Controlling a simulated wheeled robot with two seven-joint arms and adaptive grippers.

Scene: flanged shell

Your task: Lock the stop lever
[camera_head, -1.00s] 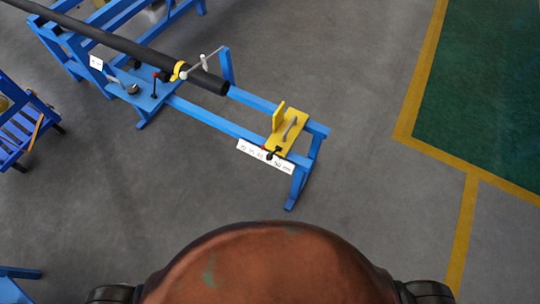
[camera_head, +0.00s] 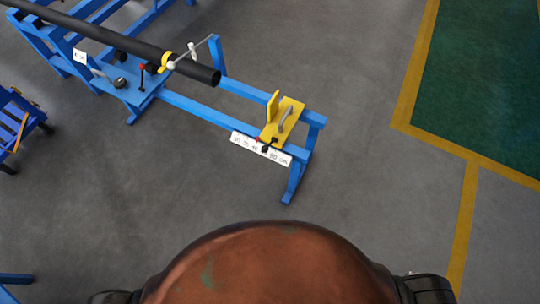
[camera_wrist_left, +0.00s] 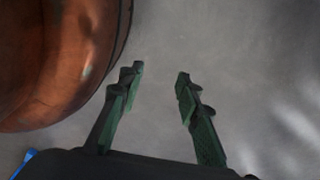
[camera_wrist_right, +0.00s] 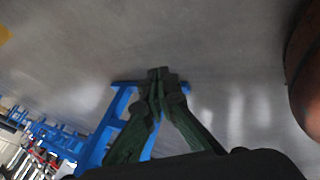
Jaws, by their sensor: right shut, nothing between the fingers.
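A yellow stop (camera_head: 285,121) with an upright plate and a grey handle sits across the blue rails near the bench's right end. At its front edge is a small dark lever (camera_head: 266,146) with a red spot beside it, too small to tell its position. A white scale plate (camera_head: 248,146) with numbers runs along the front rail below it. My left gripper (camera_wrist_left: 160,72) is open and empty over grey floor. My right gripper (camera_wrist_right: 158,74) is shut and empty, with blue framework behind it. Neither gripper shows in the head view; both are away from the stop.
A black pipe (camera_head: 130,46) lies on the blue bench (camera_head: 185,102), its open end left of the stop. A red-knobbed lever (camera_head: 142,68) stands near the pipe. A blue rack (camera_head: 16,120) is at left. Grey floor (camera_head: 370,180) in front and right is clear.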

